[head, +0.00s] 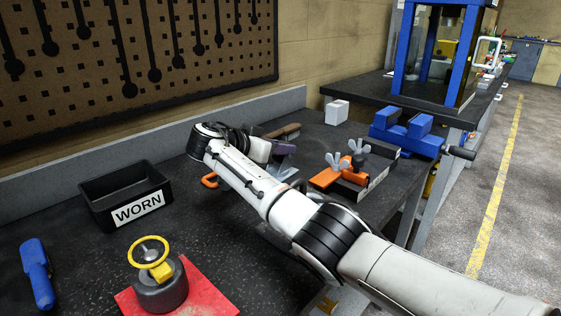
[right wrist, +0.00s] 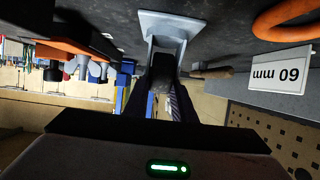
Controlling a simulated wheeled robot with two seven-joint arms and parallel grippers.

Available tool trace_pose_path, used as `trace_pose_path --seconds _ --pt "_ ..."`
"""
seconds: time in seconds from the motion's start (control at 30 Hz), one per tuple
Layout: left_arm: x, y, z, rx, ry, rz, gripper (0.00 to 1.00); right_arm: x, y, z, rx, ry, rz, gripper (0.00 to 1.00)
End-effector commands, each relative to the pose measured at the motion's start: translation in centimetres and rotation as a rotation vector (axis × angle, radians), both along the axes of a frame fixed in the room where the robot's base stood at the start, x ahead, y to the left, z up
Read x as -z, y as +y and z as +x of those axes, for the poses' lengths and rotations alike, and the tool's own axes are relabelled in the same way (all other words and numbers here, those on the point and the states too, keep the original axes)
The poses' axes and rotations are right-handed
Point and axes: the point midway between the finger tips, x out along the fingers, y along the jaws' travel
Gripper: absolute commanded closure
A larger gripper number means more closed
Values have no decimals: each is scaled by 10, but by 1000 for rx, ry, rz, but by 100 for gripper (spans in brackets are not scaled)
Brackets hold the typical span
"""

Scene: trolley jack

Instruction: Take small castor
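The small castor (right wrist: 163,30), with a pale grey plate and fork around a dark wheel, shows in the right wrist view just beyond my right gripper (right wrist: 160,98). The gripper's dark fingers stand apart on either side of the wheel, and I see no clear contact. In the head view, my right gripper (head: 277,148) is low over the bench and partly hidden by its own wrist; a grey-purple part there may be the castor. My left gripper is not in view.
An orange fixture with wing nuts (head: 352,172) stands close right of the gripper. A blue vice (head: 410,130) and white block (head: 337,112) are behind. A black WORN bin (head: 98,213) and red plate (head: 212,297) are at left. A 60 mm label (right wrist: 285,74) shows near the castor.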

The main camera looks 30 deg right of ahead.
Motion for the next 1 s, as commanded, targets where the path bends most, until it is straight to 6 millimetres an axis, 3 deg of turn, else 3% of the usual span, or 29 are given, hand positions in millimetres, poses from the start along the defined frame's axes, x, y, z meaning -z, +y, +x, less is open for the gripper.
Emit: trace_pose_path --seconds 0.37,0.47,0.8,1.0 --pt "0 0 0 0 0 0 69 -5 0 0 -1 -4 -2 100" --pt "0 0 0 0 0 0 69 -17 1 1 -2 -7 -1 100" --pt "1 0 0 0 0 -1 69 -83 1 0 0 -8 -1 100" --pt "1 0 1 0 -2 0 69 -91 17 -1 -26 -4 -1 100"
